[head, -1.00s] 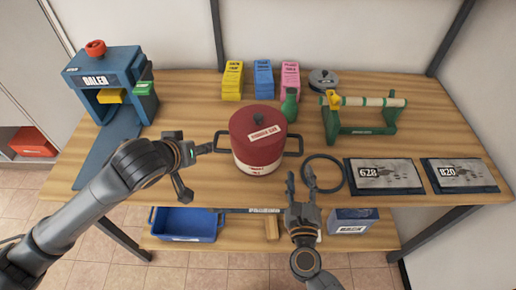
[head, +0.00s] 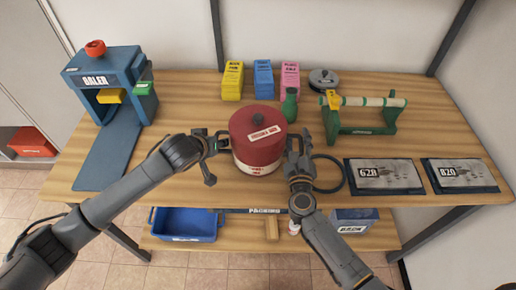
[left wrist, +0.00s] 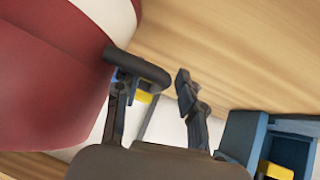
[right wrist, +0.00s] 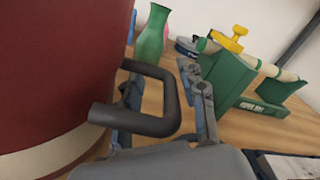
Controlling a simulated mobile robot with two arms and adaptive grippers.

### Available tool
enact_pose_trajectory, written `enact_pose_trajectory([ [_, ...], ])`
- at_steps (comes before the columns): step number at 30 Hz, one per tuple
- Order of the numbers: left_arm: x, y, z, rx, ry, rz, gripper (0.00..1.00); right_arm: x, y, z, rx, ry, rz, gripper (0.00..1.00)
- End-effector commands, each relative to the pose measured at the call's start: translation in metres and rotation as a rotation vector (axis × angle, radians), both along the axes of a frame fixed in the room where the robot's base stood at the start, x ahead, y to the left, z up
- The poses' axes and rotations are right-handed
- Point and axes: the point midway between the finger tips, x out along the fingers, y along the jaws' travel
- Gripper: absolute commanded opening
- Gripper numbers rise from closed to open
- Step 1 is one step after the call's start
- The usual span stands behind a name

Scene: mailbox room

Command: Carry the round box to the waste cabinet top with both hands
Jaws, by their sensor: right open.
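The round box (head: 258,150) is a dark red and cream drum with a knobbed lid and a black handle on each side. It stands upright on the wooden table. My left gripper (head: 213,155) is at its left handle; in the left wrist view that handle (left wrist: 142,70) lies between the spread fingers. My right gripper (head: 299,146) is at the right side; in the right wrist view the right handle (right wrist: 150,122) lies between its open fingers. The waste cabinet top cannot be made out in these views.
Yellow, blue and pink boxes (head: 262,80) and a green bottle (head: 290,105) stand behind. A green roll stand (head: 362,116) and two dark plates (head: 383,175) are to the right. A blue baler (head: 108,75) is at the left.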

Motion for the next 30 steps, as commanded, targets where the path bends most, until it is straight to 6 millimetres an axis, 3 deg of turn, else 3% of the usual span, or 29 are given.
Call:
enact_pose_trajectory([
  [6,0.0,0.0,0.0,0.0,-0.001,0.0,0.39,0.0,0.0,0.0,0.0,0.0,0.0,0.41],
  [12,0.0,0.0,0.0,0.0,-0.001,0.0,0.01,0.0,0.0,0.0,0.0,-0.001,0.001,0.02],
  [13,0.0,0.0,0.0,0.0,-0.001,0.0,0.0,0.0,0.0,0.0,0.0,-0.001,0.001,0.0],
  [30,0.0,0.0,0.011,-0.002,-0.002,0.0,0.0,0.001,0.001,0.013,0.005,-0.006,0.0,0.0],
])
